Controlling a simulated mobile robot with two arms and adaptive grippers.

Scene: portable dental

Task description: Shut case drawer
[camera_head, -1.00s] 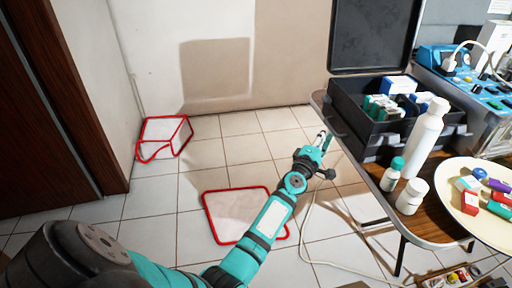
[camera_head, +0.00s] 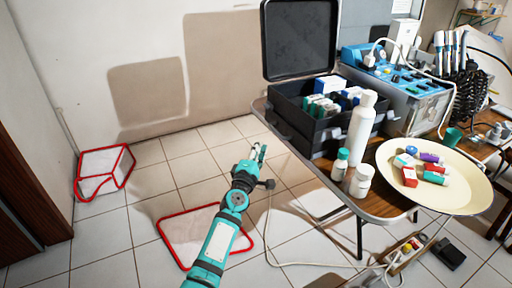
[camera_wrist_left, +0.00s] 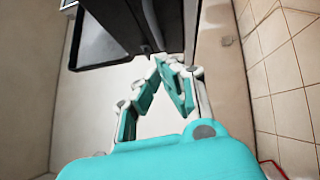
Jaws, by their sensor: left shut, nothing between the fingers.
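The black case (camera_head: 321,133) stands on the table with its lid (camera_head: 299,38) raised and boxes inside. I cannot clearly make out its drawer in the head view. My left gripper (camera_head: 259,151) is shut and empty, off the table's left edge and to the left of the case, apart from it. My right gripper is not in view.
A blue-topped machine (camera_head: 392,88) stands behind. Floor left of the table is mostly clear.

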